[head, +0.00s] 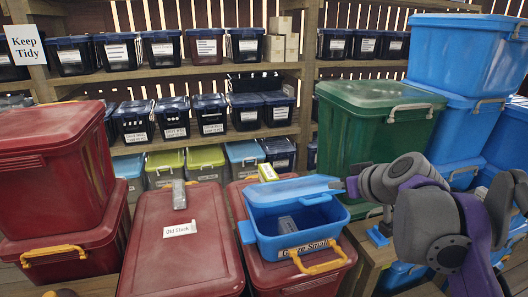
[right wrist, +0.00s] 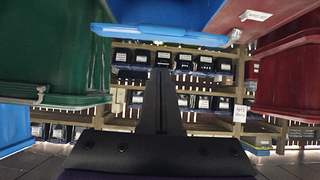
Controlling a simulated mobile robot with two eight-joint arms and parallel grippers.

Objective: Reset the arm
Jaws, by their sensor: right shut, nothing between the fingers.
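My right gripper (head: 345,187) comes in from the right, its jaws shut and empty. In the head view it is at the right edge of the raised lid (head: 290,190) of a small blue bin (head: 275,243); I cannot tell if they touch. The bin stands on a red lidded bin and holds a grey object (head: 287,223). In the right wrist view the closed fingers (right wrist: 161,100) point at the shelves, with a blue surface (right wrist: 160,36) above them. My left gripper does not show.
A green lidded bin (head: 375,130) and stacked blue bins (head: 465,55) stand close beside my right arm. Red bins (head: 180,245) fill the left and middle, with a grey object (head: 179,194) on one lid. Shelves of dark bins (head: 180,68) line the back.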

